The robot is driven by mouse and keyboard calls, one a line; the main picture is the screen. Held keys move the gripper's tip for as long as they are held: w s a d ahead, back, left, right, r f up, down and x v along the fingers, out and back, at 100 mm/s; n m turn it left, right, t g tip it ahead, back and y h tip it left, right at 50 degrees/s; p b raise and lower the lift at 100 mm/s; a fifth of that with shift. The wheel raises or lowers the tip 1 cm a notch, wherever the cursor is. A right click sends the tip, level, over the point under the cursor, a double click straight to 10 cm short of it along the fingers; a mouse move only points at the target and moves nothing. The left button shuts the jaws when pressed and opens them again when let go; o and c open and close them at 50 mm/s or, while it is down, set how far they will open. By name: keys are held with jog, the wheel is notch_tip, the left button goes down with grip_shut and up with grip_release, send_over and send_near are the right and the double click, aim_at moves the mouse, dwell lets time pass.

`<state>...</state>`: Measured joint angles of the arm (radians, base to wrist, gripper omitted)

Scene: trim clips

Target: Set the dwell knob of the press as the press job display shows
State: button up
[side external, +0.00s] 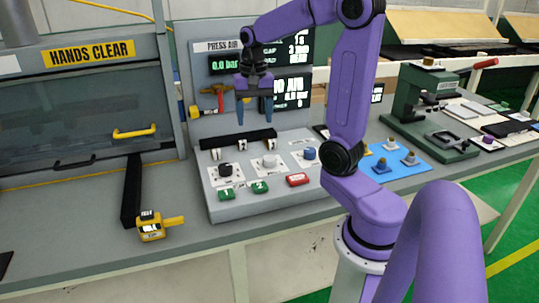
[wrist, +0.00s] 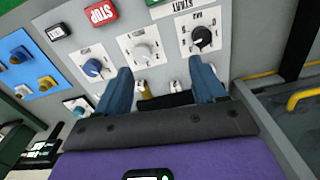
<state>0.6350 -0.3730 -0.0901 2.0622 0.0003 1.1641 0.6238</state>
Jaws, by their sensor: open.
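The press console (side external: 245,208) has a black knob (side external: 224,170), a light grey knob (side external: 269,161) and a blue knob (side external: 309,153) in a row. In the wrist view, upside down, are the blue knob (wrist: 92,67), grey knob (wrist: 142,52) and black knob (wrist: 201,38); their labels are too small to read, so I cannot tell which is dwell. The upper display (side external: 298,45) shows "1 s" and "3 mm", its row names partly hidden by my arm. My gripper (side external: 254,112) is open and empty above the console's back, apart from the knobs. Its fingers also show in the wrist view (wrist: 162,88).
Two green buttons (side external: 260,187) and a red stop button (side external: 297,179) line the console front. A black bar with white switches (side external: 238,143) and a red-handled valve (side external: 212,91) are near my gripper. A blue mat (side external: 400,172) with small knobs lies at right.

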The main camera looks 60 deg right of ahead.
aim_at(270, 157)
jog(key=s+d+m, duration=0.1)
jog(key=d+m, duration=0.4)
jog(key=d, duration=0.2)
notch_tip(270, 157, down, 16)
jog(key=shift+a+f, duration=0.15)
dwell(0.4)
jog(key=c, duration=1.1)
